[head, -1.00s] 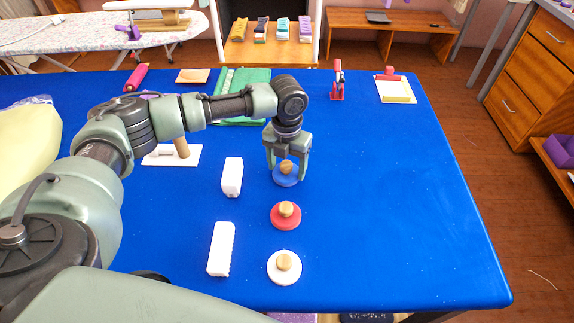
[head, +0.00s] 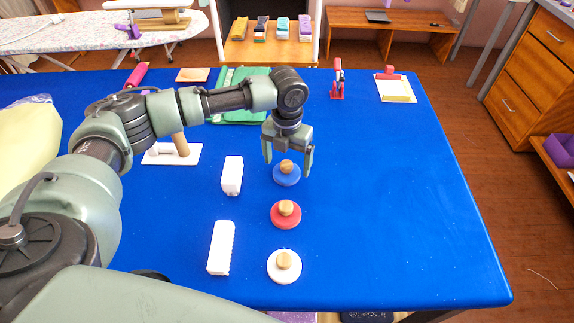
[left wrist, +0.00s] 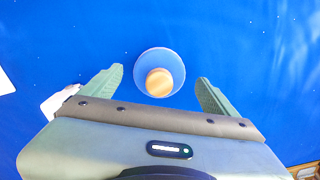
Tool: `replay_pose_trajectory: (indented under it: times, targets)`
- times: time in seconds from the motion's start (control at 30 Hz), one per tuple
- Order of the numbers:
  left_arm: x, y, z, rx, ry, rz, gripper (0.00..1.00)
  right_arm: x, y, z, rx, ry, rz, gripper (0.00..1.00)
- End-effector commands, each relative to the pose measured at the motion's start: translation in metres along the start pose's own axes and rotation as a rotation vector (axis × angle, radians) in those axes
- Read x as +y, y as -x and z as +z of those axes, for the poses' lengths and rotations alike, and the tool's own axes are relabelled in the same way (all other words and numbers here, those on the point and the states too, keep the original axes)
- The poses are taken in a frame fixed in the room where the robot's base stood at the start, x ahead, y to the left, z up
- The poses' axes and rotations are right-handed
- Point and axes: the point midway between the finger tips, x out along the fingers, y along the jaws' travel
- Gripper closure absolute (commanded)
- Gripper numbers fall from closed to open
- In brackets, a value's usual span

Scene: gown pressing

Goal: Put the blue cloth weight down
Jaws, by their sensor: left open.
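The blue cloth weight (head: 287,177), a blue disc with a wooden knob, rests flat on the blue table at the far end of a column of weights. My left gripper (head: 287,168) is open just above and around it, with its fingers apart on either side of the knob and not touching it. In the left wrist view the blue weight (left wrist: 158,62) lies between and beyond the two spread fingertips (left wrist: 160,80). My right gripper is not in view.
A red weight (head: 286,221) and a white weight (head: 284,272) stand nearer on the table. Two white blocks (head: 232,173) (head: 221,250) lie to their left. A green cloth (head: 240,85) is behind the arm.

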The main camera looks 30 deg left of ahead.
Motion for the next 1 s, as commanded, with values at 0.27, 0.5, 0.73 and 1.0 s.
replay_pose_trajectory:
  times: [0.27,0.5,0.73,1.0]
  targets:
    - [0.000,0.061,0.001,-0.006,0.001,-0.001,0.11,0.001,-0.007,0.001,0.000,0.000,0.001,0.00]
    - [0.000,0.095,0.001,-0.002,0.001,0.000,0.11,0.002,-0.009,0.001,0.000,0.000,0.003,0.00]
    - [0.000,0.102,0.000,0.000,0.001,0.000,0.11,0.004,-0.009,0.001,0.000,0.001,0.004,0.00]
    - [0.000,0.102,0.000,-0.001,0.000,0.000,0.11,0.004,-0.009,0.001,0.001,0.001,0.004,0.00]
